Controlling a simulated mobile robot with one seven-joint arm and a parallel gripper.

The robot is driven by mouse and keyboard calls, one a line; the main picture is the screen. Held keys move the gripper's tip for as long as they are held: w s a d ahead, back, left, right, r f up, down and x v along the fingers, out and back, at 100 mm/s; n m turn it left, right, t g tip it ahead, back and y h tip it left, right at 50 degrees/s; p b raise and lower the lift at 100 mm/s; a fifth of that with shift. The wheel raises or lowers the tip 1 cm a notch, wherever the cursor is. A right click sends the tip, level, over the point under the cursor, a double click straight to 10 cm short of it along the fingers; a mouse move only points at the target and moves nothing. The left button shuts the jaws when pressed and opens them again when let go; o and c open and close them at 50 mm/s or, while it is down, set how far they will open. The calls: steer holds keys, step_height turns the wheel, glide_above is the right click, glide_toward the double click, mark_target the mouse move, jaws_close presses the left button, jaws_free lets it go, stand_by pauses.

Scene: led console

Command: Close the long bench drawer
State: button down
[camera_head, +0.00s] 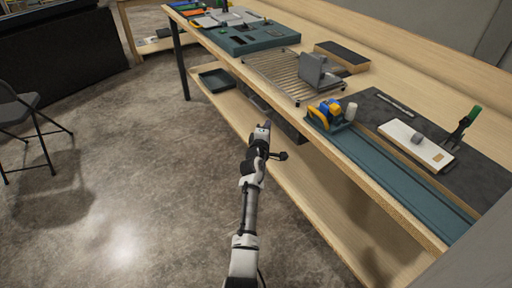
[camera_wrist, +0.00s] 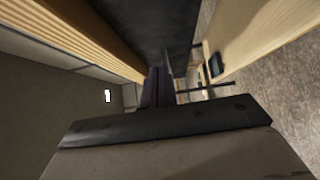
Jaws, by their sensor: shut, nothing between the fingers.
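The drawer (camera_head: 286,122) shows in the head view as a dark grey box under the front edge of the long wooden bench (camera_head: 340,160). My arm partly covers it, and I cannot tell how far it stands out. My gripper (camera_head: 265,124) is at the drawer's left side, below the bench edge. It is shut and empty. In the wrist view, my gripper (camera_wrist: 158,86) points along a dark flat panel (camera_wrist: 165,28) beside a pale wooden edge; I cannot tell whether it touches the panel.
On the bench are a wire rack (camera_head: 285,75), a blue-and-yellow device (camera_head: 330,114), a teal tray (camera_head: 400,185) and a white board (camera_head: 415,143). A dark tray (camera_head: 217,81) lies on the lower shelf. A chair (camera_head: 22,115) stands left; the floor between is clear.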

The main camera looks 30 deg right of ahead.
steer(key=v, duration=0.8)
steer(key=shift+s+a+f+b, duration=0.15)
steer(key=shift+s+a+b, duration=0.1)
steer(key=shift+a+b, duration=0.1)
